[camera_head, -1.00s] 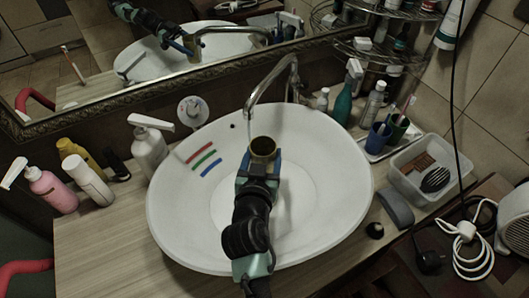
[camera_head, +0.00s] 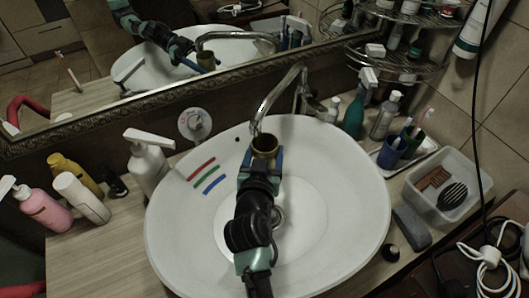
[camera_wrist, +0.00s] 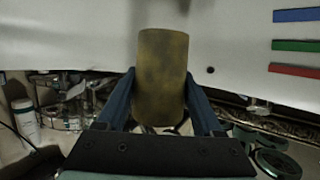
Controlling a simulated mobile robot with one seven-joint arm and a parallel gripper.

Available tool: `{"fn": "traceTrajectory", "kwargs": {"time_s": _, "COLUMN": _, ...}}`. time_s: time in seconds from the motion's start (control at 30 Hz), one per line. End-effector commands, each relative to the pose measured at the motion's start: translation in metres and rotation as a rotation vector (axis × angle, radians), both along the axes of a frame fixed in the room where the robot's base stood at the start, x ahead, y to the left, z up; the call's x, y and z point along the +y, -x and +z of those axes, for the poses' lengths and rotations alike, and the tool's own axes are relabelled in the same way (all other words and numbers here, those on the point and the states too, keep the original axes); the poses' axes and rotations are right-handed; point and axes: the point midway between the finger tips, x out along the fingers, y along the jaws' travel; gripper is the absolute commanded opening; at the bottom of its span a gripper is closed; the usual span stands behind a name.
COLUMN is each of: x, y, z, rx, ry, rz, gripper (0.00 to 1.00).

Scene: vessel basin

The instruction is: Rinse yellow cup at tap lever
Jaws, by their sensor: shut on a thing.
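The yellow cup (camera_head: 265,146) is a dark, brownish-yellow cylinder with its open mouth facing up in the head view. My gripper (camera_head: 261,163) is shut on it, holding it above the back part of the white basin. In the wrist view the cup (camera_wrist: 163,78) stands between the two blue fingers (camera_wrist: 160,105). The curved metal tap (camera_head: 279,93) arches over from behind, and its spout end is right by the cup's rim, just above it. I cannot make out clear running water or a distinct tap lever.
The white basin (camera_head: 345,245) has red, green and blue stripes (camera_head: 207,174) on its left inner wall. Pump bottles (camera_head: 147,165) stand to the left. Bottles, a tray with toothbrush cups (camera_head: 390,150) and a clear bin (camera_head: 470,205) stand to the right.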

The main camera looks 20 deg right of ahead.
Motion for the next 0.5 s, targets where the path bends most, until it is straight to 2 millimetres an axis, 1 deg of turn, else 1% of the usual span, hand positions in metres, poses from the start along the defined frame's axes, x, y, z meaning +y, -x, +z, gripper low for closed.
{"fn": "traceTrajectory", "kwargs": {"time_s": 0.33, "x": -0.0001, "y": 0.0001, "z": 0.0003, "rx": 0.0, "ry": 0.0, "rz": 0.0, "gripper": 0.15}}
{"fn": "traceTrajectory", "kwargs": {"time_s": 0.5, "x": -0.0037, "y": 0.0011, "z": 0.0005, "rx": 0.0, "ry": -0.001, "rz": 0.0, "gripper": 0.15}}
